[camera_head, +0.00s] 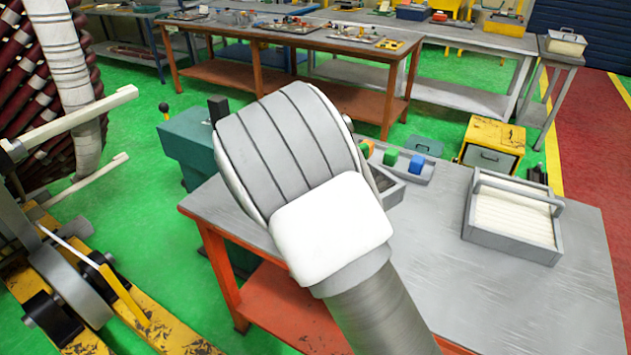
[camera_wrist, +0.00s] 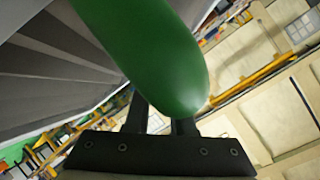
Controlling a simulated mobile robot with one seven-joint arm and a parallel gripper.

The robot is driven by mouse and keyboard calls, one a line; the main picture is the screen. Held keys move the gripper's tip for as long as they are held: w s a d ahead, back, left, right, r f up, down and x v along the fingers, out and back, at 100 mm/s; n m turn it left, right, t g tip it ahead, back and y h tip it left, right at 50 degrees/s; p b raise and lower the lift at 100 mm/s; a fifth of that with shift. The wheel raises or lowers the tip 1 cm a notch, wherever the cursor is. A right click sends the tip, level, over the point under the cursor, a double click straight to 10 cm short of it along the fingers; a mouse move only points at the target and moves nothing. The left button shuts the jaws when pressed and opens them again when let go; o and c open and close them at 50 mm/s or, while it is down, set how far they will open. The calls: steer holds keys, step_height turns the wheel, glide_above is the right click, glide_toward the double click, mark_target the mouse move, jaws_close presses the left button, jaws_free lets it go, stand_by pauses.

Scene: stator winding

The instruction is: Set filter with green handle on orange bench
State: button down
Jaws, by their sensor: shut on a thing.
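In the wrist view my gripper (camera_wrist: 161,112) is shut on a smooth green handle (camera_wrist: 150,50), which rises between its two dark fingers. A grey ribbed body (camera_wrist: 50,65) with a light edge fills the upper left beside the handle; it looks like the filter, but where they join does not show. In the head view my arm hides the gripper and the handle. I cannot tell whether the large grey banded shape there is the filter or my arm. The bench with orange legs and a grey top (camera_head: 440,265) stands at the right, partly behind my arm.
Bare top shows at the front right. A teal machine (camera_head: 190,145) stands left of the bench.

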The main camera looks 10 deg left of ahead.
steer(key=w+a+f, duration=0.1)
steer(key=a, duration=0.2)
steer(key=w+a+f, duration=0.1)
steer(key=a+f, duration=0.1)
steer(key=a, duration=0.1)
steer(key=a+f, duration=0.2)
steer(key=a, duration=0.1)
steer(key=shift+w+f+p, duration=0.2)
steer(key=shift+w+p, duration=0.2)
steer(key=shift+f, duration=2)
steer(key=shift+f, duration=0.25)
steer(key=c, duration=0.8)
jaws_free()
steer(key=shift+o, duration=0.2)
steer(key=shift+r, duration=0.1)
